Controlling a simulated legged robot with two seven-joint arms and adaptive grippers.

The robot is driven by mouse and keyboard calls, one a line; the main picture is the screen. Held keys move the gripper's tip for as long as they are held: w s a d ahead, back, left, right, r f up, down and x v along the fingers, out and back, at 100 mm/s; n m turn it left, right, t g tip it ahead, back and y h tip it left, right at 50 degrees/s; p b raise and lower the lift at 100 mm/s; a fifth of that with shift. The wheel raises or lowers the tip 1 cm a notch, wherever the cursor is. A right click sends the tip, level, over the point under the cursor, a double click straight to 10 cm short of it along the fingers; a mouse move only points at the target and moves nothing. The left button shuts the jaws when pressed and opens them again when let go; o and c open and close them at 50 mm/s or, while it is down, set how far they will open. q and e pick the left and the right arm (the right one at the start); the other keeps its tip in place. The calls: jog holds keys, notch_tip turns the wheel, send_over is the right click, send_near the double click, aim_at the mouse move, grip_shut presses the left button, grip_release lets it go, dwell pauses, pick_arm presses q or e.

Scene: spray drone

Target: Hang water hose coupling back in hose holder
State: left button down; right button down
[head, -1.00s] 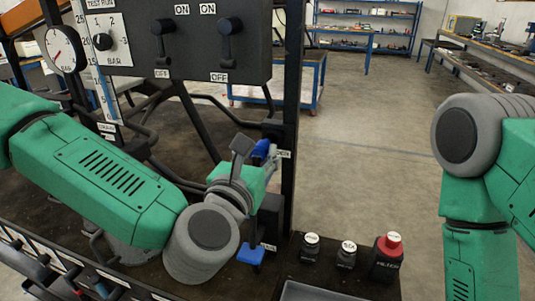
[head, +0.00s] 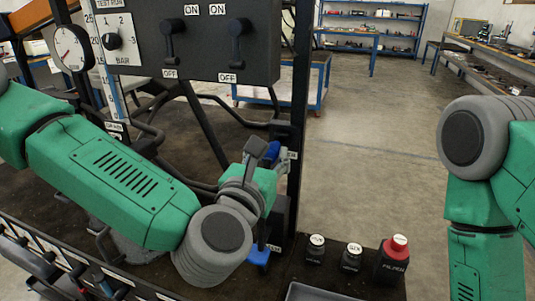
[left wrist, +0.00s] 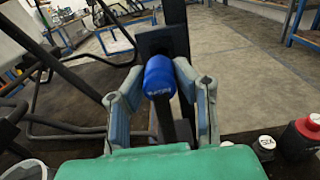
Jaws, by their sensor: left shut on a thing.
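The blue hose coupling (left wrist: 158,76) sits between the fingers of my left gripper (left wrist: 165,95) in the left wrist view, with a dark hose below it. In the head view the blue coupling (head: 272,151) shows at the fingers of my left gripper (head: 270,160), beside the black post. The gripper is shut on the coupling. A black holder block (left wrist: 160,40) on the post is right behind the coupling. Whether they touch, I cannot tell. My right gripper is out of view; only its arm shows at the right.
A second blue piece (head: 258,255) is low by the post's foot. Several labelled bottles, one with a red cap (head: 394,258), stand to the right. A control panel (head: 200,40) with switches is above my left arm. Dark pipes lie behind the arm. Open floor is beyond.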

aim_at(277, 143)
pick_arm(q)
jog(key=shift+w+d, duration=0.1)
jog(key=shift+d, duration=0.1)
jog(key=shift+x, duration=1.35)
jog(key=c, duration=1.2)
grip_release()
jog(key=shift+w, duration=0.1)
jog(key=v, duration=1.2)
